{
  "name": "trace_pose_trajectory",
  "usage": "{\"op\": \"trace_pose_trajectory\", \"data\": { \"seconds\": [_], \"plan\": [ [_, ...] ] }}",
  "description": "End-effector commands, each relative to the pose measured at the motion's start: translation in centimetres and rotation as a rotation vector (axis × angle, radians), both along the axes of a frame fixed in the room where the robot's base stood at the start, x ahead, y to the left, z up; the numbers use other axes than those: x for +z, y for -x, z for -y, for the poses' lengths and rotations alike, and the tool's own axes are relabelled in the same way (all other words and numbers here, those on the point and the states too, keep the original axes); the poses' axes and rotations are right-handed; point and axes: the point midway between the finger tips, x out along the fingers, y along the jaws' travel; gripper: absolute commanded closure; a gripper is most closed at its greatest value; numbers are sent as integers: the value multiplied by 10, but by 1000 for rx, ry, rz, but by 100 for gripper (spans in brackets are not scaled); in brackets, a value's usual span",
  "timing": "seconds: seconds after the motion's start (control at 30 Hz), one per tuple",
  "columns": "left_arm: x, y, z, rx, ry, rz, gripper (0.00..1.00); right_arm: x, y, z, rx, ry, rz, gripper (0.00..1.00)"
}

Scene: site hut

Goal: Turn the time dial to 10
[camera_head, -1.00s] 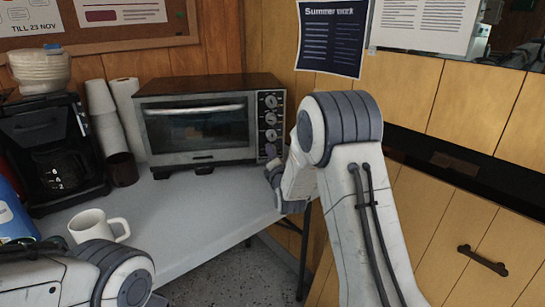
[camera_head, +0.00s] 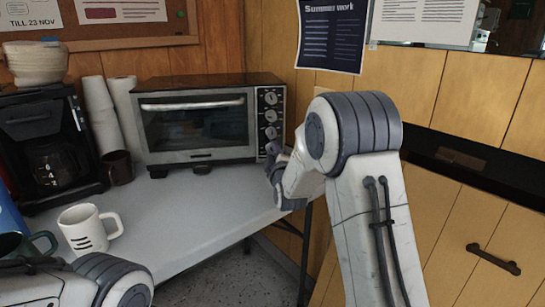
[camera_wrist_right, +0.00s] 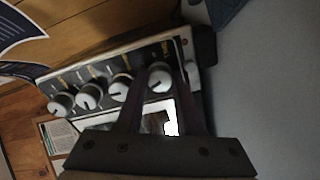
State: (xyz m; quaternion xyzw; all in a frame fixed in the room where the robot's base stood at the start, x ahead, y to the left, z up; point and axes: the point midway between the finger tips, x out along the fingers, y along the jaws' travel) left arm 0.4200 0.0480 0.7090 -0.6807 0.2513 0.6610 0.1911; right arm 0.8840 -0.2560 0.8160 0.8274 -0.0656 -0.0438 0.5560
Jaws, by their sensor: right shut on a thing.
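The toaster oven (camera_head: 200,125) stands at the back of the table, its door shut, with a column of round dials down the right side of its front. My right gripper (camera_head: 273,150) is at the lowest dial and hides it in the head view. In the right wrist view my right gripper's fingers (camera_wrist_right: 162,85) sit on either side of that lowest dial (camera_wrist_right: 160,75), the time dial, and are shut on it. Its small scale and pointer are too blurred to read. My left arm shows at the lower left; its gripper is out of view.
A coffee maker (camera_head: 50,150), stacked cups (camera_head: 100,115) and a dark cup (camera_head: 119,167) stand left of the oven. The table (camera_head: 200,205) before the oven is clear. Wooden cabinets (camera_head: 480,235) stand right.

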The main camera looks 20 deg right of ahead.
Motion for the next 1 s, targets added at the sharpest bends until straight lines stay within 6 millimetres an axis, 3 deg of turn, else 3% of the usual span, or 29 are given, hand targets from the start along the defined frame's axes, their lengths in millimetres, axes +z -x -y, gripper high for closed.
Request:
{"op": "trace_pose_trajectory", "data": {
  "seconds": [0.5, 1.0],
  "plan": [
    [-17, 0, 0, 0, 0, 0, 50, -3, 1, 0, -1, -335, 49, 100],
    [-18, 0, 0, 0, 0, 0, 50, -2, 1, 0, -1, -397, 58, 100]
  ]
}}
